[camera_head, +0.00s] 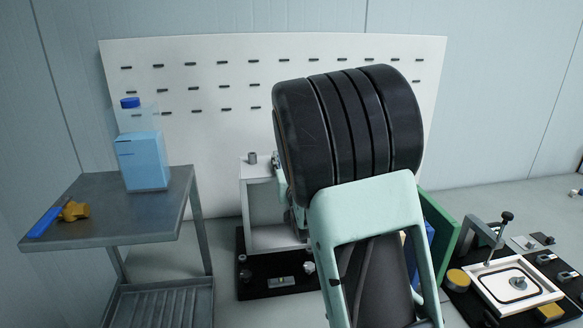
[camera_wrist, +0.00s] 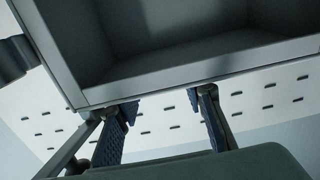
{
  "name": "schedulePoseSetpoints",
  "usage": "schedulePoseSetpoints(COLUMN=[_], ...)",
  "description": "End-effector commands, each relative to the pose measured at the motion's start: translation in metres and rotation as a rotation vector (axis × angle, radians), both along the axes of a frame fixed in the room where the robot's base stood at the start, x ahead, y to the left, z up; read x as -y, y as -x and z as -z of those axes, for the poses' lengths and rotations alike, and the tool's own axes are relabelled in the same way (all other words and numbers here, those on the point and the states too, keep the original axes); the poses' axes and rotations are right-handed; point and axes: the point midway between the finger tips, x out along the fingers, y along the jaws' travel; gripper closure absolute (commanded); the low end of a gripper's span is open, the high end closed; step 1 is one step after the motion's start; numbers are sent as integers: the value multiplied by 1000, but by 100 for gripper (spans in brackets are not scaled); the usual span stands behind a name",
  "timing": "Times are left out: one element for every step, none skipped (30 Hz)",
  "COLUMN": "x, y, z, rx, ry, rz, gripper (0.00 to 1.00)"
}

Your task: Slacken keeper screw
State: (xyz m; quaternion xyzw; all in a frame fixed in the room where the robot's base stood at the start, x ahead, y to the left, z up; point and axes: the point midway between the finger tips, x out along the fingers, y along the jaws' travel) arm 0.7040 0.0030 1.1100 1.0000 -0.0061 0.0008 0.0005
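I cannot tell for certain which part is the keeper screw. A small grey knob (camera_head: 252,158) stands on top of an open-fronted pale box (camera_head: 246,205), behind my arm in the head view. In the wrist view a grey open box (camera_wrist: 190,82) fills the upper part, and a dark round piece (camera_wrist: 14,58) sticks out at its left. My gripper (camera_wrist: 162,122) has its two blue padded fingers spread, with nothing between them, close to the box's edge. I cannot tell whether they touch it. In the head view my arm hides the gripper.
A metal cart (camera_head: 95,235) at left carries a blue-filled bottle (camera_head: 142,160) and a blue-and-orange tool (camera_head: 62,217). A white slotted panel (camera_head: 200,75) stands behind. At right are a green panel (camera_head: 440,240) and a white framed fixture (camera_head: 490,285) with a black-knobbed lever (camera_head: 507,217).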

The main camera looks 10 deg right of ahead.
Motion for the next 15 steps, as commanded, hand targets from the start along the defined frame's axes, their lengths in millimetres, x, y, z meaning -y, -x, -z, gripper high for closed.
schedulePoseSetpoints(x=[0, 0, 0, -1, -1, -1, -1, -1, -1, -1, -1, -1, -1, -1, -1], y=[7, 12, 19, 25, 31, 39, 45, 52, 59, 65, 71, 78, 83, 87, 93], z=[0, 0, 0, 0, -1, 0, 0, 0, -1, 0, 0, -1, 0, -1, 0], rx=[0, -1, -1, -2, 0, -1, -1, -1, 1, 0, -1, 1, 0, 1, 0], ry=[-1, -2, -2, -3, -3, -3, -3, -3, -4, -3, -3, -2, -2, -2, -2], rz=[0, 0, 0, 0, 0, 0, 0, 0, 0, 0, 0, 0, 0, 0, 0], gripper=[64, 64, 64, 64, 64, 64, 64, 64, 64, 64, 64, 64, 64, 64, 64])
